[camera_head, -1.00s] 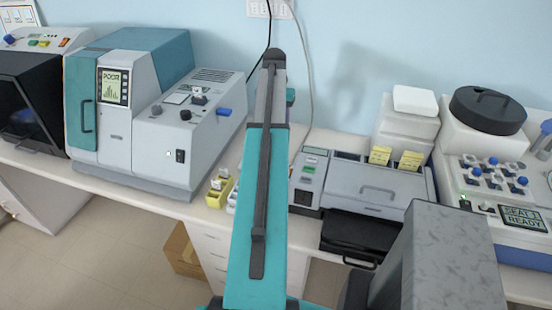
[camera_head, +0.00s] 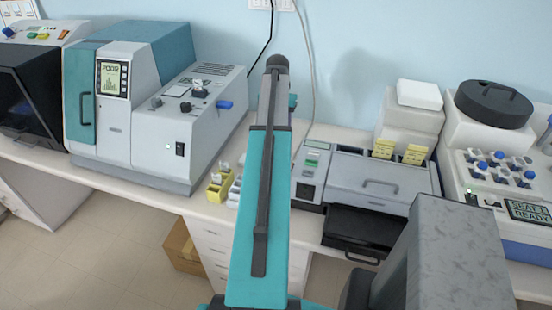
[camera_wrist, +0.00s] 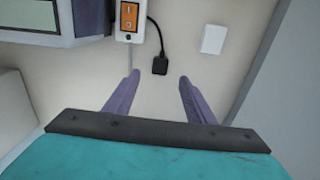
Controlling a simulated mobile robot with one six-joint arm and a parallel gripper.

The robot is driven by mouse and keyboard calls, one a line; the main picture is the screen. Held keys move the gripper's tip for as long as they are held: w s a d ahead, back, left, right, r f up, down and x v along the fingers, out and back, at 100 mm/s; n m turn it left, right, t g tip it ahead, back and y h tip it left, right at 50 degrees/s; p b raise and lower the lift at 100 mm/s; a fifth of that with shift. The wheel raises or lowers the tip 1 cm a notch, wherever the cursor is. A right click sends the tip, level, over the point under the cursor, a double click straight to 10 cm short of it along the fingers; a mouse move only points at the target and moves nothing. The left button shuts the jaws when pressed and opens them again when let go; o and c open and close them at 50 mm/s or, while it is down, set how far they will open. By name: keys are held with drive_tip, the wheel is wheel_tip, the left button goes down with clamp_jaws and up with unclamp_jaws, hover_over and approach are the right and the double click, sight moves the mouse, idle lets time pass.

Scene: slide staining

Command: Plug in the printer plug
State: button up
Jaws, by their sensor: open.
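A black plug (camera_wrist: 160,66) with a black cord lies on a pale surface in the upper middle of the wrist view. Its cord runs up beside a white unit with an orange switch (camera_wrist: 129,18). My gripper (camera_wrist: 160,76) is open and empty, its two purple fingers pointing toward the plug, one on either side in the picture. Whether the fingers are at the plug's depth I cannot tell. In the head view my arm hides the gripper and the plug. A white wall outlet plate (camera_head: 272,4) shows at the top, with cords hanging from it.
A grey and teal machine (camera_head: 119,148) stands left of my arm. A grey device with a handled lid (camera_head: 405,178) and white boxes (camera_head: 408,118) stand right. A yellow rack (camera_head: 220,184) sits near the bench's front edge. A white square (camera_wrist: 213,39) lies right of the plug.

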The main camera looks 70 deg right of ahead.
drive_tip(key=shift+f+b, duration=1.1)
drive_tip(key=shift+f, duration=1.1)
drive_tip(key=shift+d+f+b, duration=0.15)
drive_tip(key=shift+f+b, duration=0.85)
drive_tip(key=shift+f, duration=0.3)
drive_tip(key=shift+d+f+b, duration=0.1)
drive_tip(key=shift+f+b, duration=0.85)
drive_tip(key=shift+f, duration=0.35)
drive_tip(key=c, duration=1.1)
